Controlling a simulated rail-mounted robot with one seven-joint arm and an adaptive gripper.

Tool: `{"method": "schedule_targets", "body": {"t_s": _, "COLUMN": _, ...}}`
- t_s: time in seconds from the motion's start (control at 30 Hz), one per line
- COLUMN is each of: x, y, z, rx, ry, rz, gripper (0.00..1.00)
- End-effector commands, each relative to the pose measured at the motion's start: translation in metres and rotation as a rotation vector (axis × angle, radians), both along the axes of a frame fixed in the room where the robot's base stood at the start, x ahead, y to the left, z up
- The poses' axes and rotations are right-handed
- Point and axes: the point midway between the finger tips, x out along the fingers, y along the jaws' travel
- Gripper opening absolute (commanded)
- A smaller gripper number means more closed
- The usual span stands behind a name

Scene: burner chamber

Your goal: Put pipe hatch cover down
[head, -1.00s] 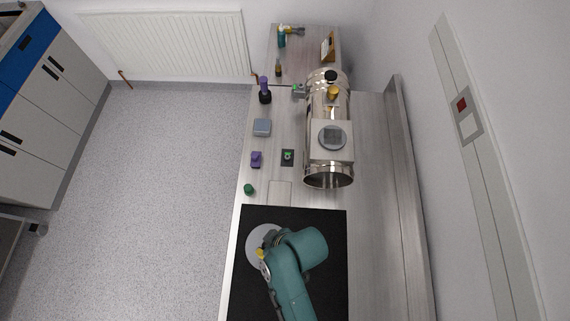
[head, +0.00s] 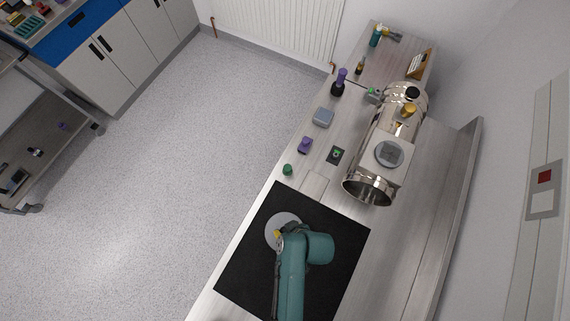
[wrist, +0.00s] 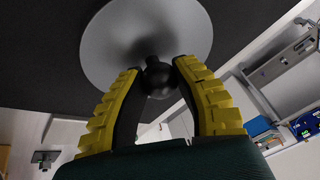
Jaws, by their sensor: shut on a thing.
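The pipe hatch cover is a round grey disc (head: 281,226) over the black mat (head: 250,275) in the head view. In the wrist view the disc (wrist: 140,38) fills the top middle, with a black ball knob (wrist: 158,78) on it. My gripper (wrist: 156,72) has yellow ribbed fingers closed around that knob. In the head view my gripper (head: 278,234) is mostly hidden under my arm at the disc's edge. The disc is close to the mat; I cannot tell whether it touches.
A shiny metal pipe chamber (head: 372,187) lies on the bench behind the mat. A green knob (head: 287,169), purple items (head: 305,145), a grey box (head: 323,117) and a dark square plate (head: 335,155) stand left of it. The front of the mat is clear.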

Motion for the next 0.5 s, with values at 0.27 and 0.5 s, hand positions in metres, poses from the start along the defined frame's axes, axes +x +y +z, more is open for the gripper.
{"method": "schedule_targets", "body": {"t_s": 0.27, "x": -0.0002, "y": 0.0001, "z": -0.0013, "rx": 0.000, "ry": 0.001, "rz": 0.000, "gripper": 0.55}}
{"method": "schedule_targets", "body": {"t_s": 0.5, "x": -0.0002, "y": 0.0001, "z": -0.0012, "rx": 0.000, "ry": 0.001, "rz": 0.000, "gripper": 0.55}}
